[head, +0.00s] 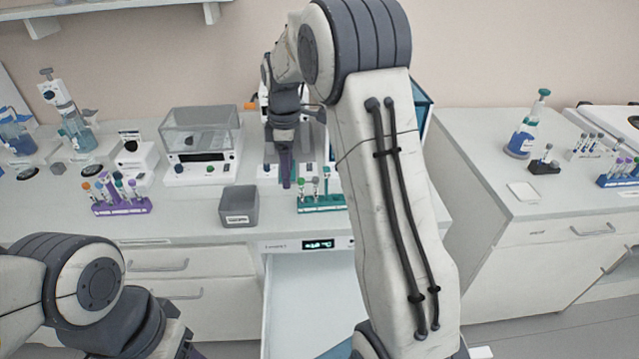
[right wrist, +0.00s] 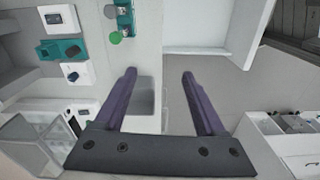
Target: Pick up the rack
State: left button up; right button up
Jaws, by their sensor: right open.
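A teal rack (head: 321,204) holding a few capped tubes stands on the counter near its front edge; part of it also shows at the top of the right wrist view (right wrist: 124,18). A purple rack (head: 122,207) with several tubes stands further left. My right gripper (head: 287,184), with purple fingers, points down just left of the teal rack, apart from it. In the right wrist view its fingers (right wrist: 159,74) are spread with nothing gripped between them. My left gripper (head: 183,345) is low at the left, mostly cut off, its jaws unclear.
A grey bin (head: 238,207) stands left of the teal rack and shows beyond the fingers in the wrist view. A balance (head: 201,143) stands behind it. An open drawer (head: 312,300) lies below the counter. A blue rack (head: 619,182) is on the right counter.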

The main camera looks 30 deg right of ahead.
jog(key=n+p, duration=0.1)
jog(key=p, duration=0.1)
send_over(327, 169)
jog(key=shift+s+a+f, duration=0.1)
jog(key=shift+a+f, duration=0.15)
jog(key=shift+f, duration=0.1)
jog(key=f, duration=0.4)
jog(key=shift+d+f+p, duration=0.25)
jog(key=shift+d+p, duration=0.05)
jog(key=shift+p, duration=0.05)
jog(key=shift+f, duration=0.3)
notch_tip(327, 169, down, 4)
jog(key=p, duration=0.2)
jog(key=shift+d+p, duration=0.1)
jog(key=shift+p, duration=0.2)
jog(key=shift+f, duration=0.75)
pick_arm(q)
notch_tip(327, 169, up, 7)
jog(key=shift+f, duration=0.2)
pick_arm(e)
jog(key=shift+r, duration=0.1)
grip_shut()
